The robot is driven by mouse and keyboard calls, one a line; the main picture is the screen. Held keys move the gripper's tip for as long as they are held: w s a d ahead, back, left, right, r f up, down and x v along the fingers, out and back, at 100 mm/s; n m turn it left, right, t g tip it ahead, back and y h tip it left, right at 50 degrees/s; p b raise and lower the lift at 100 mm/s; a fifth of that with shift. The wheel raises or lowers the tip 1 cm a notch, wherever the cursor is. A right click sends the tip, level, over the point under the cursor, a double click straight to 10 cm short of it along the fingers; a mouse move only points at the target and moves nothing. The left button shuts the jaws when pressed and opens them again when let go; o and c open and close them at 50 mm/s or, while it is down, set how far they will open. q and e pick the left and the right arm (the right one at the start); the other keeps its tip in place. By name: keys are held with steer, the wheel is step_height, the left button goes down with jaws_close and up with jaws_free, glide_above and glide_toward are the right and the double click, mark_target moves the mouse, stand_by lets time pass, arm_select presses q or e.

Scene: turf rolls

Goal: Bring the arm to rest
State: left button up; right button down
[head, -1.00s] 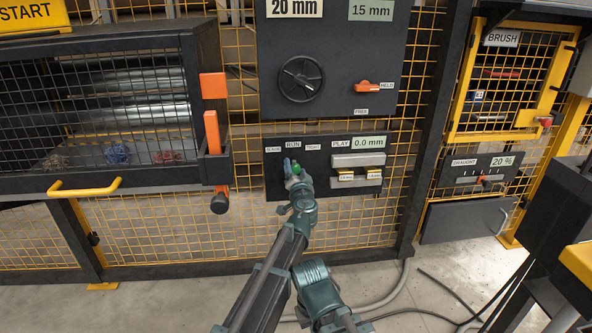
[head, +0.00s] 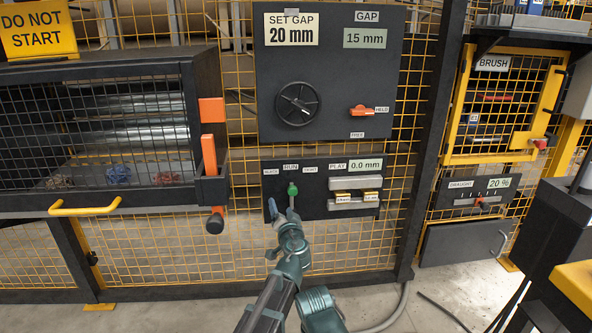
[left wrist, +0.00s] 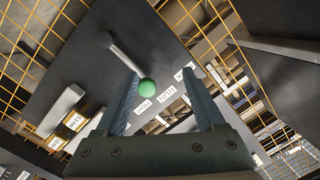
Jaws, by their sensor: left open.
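The green knob (head: 292,190) sits on a short lever on the lower dark panel (head: 312,207), under the RUN label (head: 291,167). My left gripper (head: 281,212) is open and empty, just below and in front of the green knob. In the left wrist view, the two fingers (left wrist: 165,98) stand well apart. The green knob (left wrist: 147,88) shows between them in the picture, nearer the left finger and beyond the tips, with its metal stem. My right gripper is not in view.
The upper panel has a black handwheel (head: 297,104) and an orange lever (head: 362,111) near HELD. A caged roller box with a yellow handle (head: 85,207) and an orange latch (head: 209,155) stands left. Yellow mesh (head: 160,245) surrounds the panels. Bare floor lies in front.

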arm_select(q)
steer(key=s+a+f+n+g+y, duration=0.2)
steer(key=s+a+f+n+g, duration=0.3)
steer(key=s+a+f+g, duration=0.7)
steer(key=s+f+g+h, duration=0.2)
steer(key=s+f+h, duration=0.15)
steer(key=s, duration=0.55)
steer(key=s+f+g+h, duration=0.2)
steer(key=s+f, duration=0.3)
steer(key=s, duration=0.5)
steer(key=s+d+r+m+g+y+p, duration=0.1)
steer(key=s+d+r+m+p, duration=0.35)
steer(key=d+r+p, duration=0.75)
step_height(320, 180, up, 37)
steer(key=a+p, duration=0.1)
steer(key=p, duration=3.6)
steer(key=shift+s+a+n, duration=0.25)
steer(key=shift+s+n, duration=0.1)
